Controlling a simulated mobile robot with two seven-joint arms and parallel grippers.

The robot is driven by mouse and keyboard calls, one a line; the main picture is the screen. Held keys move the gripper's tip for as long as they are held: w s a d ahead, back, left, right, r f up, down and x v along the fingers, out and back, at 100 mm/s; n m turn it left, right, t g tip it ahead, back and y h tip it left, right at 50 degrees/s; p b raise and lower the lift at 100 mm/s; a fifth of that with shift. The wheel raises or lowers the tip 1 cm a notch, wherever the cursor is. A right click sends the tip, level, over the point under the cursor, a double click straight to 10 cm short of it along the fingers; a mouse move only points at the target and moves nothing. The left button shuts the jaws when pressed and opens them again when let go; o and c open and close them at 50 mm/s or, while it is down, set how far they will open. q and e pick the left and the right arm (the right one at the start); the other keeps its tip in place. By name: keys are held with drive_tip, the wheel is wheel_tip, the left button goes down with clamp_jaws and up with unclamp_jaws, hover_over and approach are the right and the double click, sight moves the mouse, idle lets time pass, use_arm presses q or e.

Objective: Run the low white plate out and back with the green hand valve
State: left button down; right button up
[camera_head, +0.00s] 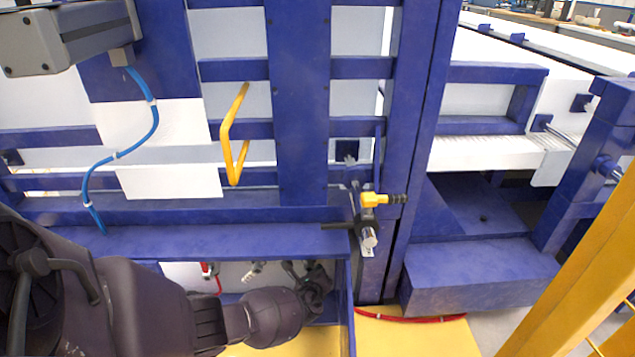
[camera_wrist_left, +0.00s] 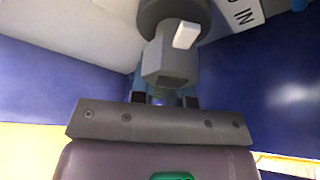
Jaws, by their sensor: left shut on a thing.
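My left arm comes in low from the left in the head view, and my left gripper (camera_head: 318,284) is under the blue lower beam, partly in shadow. In the left wrist view my left gripper (camera_wrist_left: 165,99) is shut on a valve part (camera_wrist_left: 170,62), a grey block with a white tab and a dark round end above. I see no green on it, so I cannot tell its handle colour. White plates fill the blue frame; a low white plate (camera_head: 168,183) is just above the lower beam. I cannot tell whether it is the task's plate. My right gripper is out of view.
A valve with a yellow handle (camera_head: 376,200) stands on the frame right of my gripper. A red-handled fitting (camera_head: 206,269) and a pale fitting (camera_head: 253,271) hang under the blue beam (camera_head: 190,240). A yellow rail (camera_head: 580,270) closes off the right.

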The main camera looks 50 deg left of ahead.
use_arm(q)
drive_tip(key=shift+s+a+f+m+g+y+p, duration=0.2)
drive_tip(key=shift+s+m+g+y+p, duration=0.15)
drive_tip(key=shift+m+g, duration=0.4)
drive_tip(key=shift+f+m, duration=0.1)
drive_tip(key=shift+m, duration=0.25)
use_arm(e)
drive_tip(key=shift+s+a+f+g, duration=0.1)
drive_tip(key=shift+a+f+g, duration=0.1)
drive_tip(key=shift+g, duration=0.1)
use_arm(q)
drive_tip(key=c, duration=1.1)
unclamp_jaws()
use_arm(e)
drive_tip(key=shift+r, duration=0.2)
